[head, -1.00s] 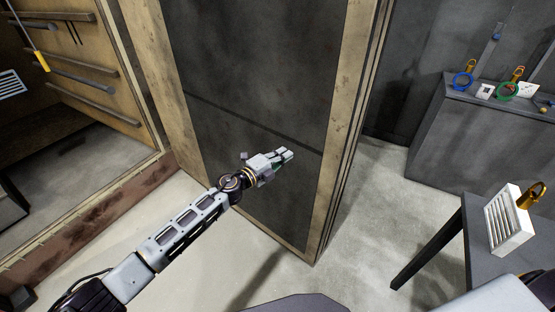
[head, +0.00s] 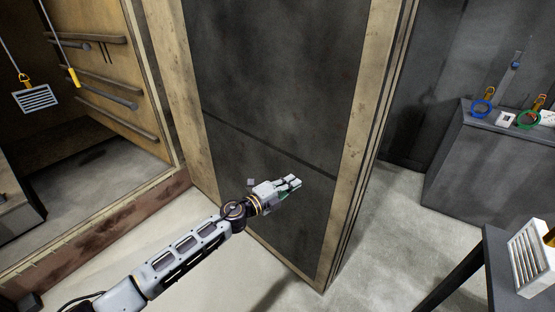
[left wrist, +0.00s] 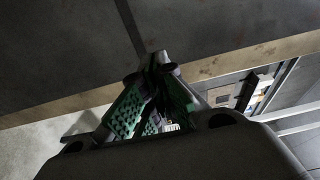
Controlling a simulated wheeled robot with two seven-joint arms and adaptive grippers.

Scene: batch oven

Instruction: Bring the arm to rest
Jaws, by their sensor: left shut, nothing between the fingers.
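My left arm reaches in from the bottom left of the head view. Its gripper (head: 291,183) is shut and empty, in front of the dark panel of the oven door (head: 270,90). In the left wrist view the green-padded fingers (left wrist: 155,95) are together with nothing between them. The dark door panel and its tan edge (left wrist: 230,62) show beyond them. I cannot tell the exact gap between fingers and door. My right gripper is not in view.
The oven's open chamber (head: 80,150) with wall rails is at left; a grey rack with an orange clip (head: 36,97) hangs there. At right are a dark counter (head: 475,165) with coloured rings and a table with a white slatted block (head: 530,262). Pale floor lies between.

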